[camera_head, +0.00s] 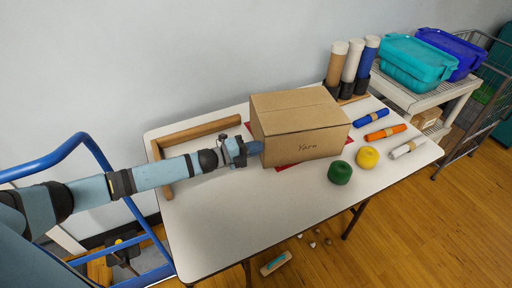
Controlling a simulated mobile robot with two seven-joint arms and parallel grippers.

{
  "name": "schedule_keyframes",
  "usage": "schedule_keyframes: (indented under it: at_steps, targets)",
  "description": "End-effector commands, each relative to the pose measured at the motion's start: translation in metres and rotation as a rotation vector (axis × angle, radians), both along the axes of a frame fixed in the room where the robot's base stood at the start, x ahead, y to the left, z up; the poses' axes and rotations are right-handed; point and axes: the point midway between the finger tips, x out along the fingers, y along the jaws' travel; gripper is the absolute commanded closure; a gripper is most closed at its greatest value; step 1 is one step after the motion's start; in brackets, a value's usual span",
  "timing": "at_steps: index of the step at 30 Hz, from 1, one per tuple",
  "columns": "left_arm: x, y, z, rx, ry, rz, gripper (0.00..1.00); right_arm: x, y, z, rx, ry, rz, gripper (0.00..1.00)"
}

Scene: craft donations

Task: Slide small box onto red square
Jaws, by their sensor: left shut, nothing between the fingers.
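A closed brown cardboard box (304,141) marked "Yarn" stands on the white table. It sits over the red square (281,166), which shows as strips at its left, front and right edges. How fully the box lies on the square is hidden beneath it. My left arm reaches in from the left. My left gripper (256,147) is shut and empty, with its tip at the lower left side of the box. It looks touching or nearly so. My right gripper is not in view.
A wooden corner rail (205,132) lies on the table's left. Green (340,172) and yellow (367,157) yarn balls stand front right of the box. Rolled blue (371,117), orange (385,132) and white (406,149) bundles lie further right. Tubes (351,62) stand behind. The table's front left is clear.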

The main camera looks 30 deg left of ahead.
Motion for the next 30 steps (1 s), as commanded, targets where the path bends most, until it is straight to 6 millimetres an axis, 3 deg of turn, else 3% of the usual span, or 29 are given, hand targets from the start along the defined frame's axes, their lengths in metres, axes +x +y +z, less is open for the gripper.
schedule_keyframes:
  at_steps: [10, 16, 20, 30]
  targets:
    - [0.002, 0.000, -0.001, -0.001, -0.001, -0.001, 1.00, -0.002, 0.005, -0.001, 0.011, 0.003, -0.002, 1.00]
    - [0.035, 0.001, -0.003, 0.001, -0.004, 0.000, 1.00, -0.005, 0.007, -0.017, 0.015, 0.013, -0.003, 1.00]
    - [0.053, 0.001, -0.002, -0.001, -0.002, -0.001, 1.00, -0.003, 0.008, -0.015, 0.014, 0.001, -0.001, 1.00]
    - [0.057, 0.002, 0.000, 0.001, 0.001, -0.001, 1.00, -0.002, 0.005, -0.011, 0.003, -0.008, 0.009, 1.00]
